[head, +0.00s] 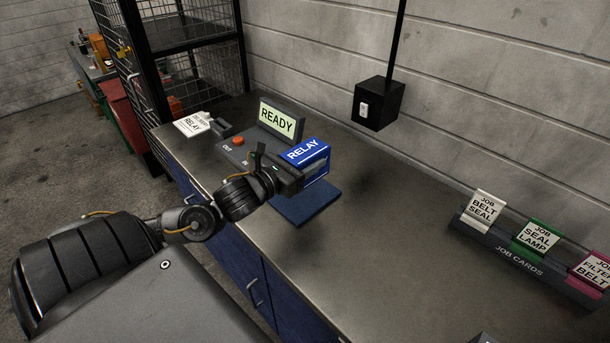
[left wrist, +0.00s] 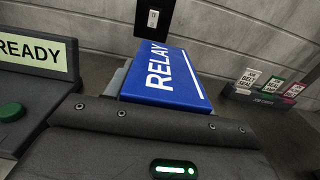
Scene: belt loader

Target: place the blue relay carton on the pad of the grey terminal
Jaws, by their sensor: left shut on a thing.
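The blue relay carton (head: 307,160) has a white RELAY label on top. My left gripper (head: 298,176) is shut on it, and the carton also fills the middle of the left wrist view (left wrist: 168,78). The grey terminal (head: 232,153) stands on the bench with a lit READY screen (head: 277,120). My gripper hides part of the terminal's front.
An orange button (head: 239,141) is on the terminal, and a green one (left wrist: 11,112) shows in the left wrist view. A white relay card (head: 191,125) lies behind. A job card rack (head: 520,258) stands at right. The bench (head: 400,235) between is clear.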

